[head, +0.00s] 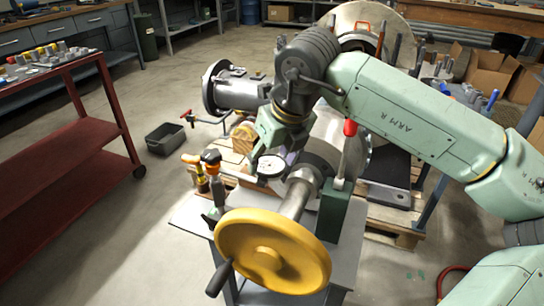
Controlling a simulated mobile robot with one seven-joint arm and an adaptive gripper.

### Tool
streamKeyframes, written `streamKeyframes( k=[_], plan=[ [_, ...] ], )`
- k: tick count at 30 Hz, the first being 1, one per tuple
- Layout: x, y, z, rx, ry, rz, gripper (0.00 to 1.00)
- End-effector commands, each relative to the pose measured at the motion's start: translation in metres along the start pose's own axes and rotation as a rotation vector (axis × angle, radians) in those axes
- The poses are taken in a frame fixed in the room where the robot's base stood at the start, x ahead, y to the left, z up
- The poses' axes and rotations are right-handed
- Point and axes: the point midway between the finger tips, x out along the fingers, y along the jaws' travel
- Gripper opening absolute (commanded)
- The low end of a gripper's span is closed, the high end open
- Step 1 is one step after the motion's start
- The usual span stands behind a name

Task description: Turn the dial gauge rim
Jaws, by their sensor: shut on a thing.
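The dial gauge (270,166) has a pale round face and sits near the middle of the head view, beside the grey metal casing and shaft. My gripper (262,150) reaches down to it from above and is shut on the gauge's rim. The fingertips are small in this view and partly hidden by the gripper body. The exact contact on the rim cannot be made out.
A yellow handwheel (272,250) with a dark handle stands in front of the gauge on a grey shaft (298,196). A green block (335,210) is to the right. A red cart (75,160) and a dark bin (166,138) are left, with open floor between.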

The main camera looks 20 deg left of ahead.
Motion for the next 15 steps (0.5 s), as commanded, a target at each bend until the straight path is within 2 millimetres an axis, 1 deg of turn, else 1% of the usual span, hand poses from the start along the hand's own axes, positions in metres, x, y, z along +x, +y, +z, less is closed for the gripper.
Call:
streamKeyframes(
  k=[1, 5, 8, 15],
  plan=[
    [-0.0001, 0.0, 0.0, 0.0, 0.0, 0.0, 0.39],
    [-0.0001, 0.0, 0.0, 0.0, 0.0, 0.0, 0.31],
    [0.0006, -0.0004, -0.0002, -0.011, 0.0, 0.005, 0.31],
    [0.0009, -0.0019, -0.0001, -0.152, 0.0, 0.064, 0.31]
  ],
)
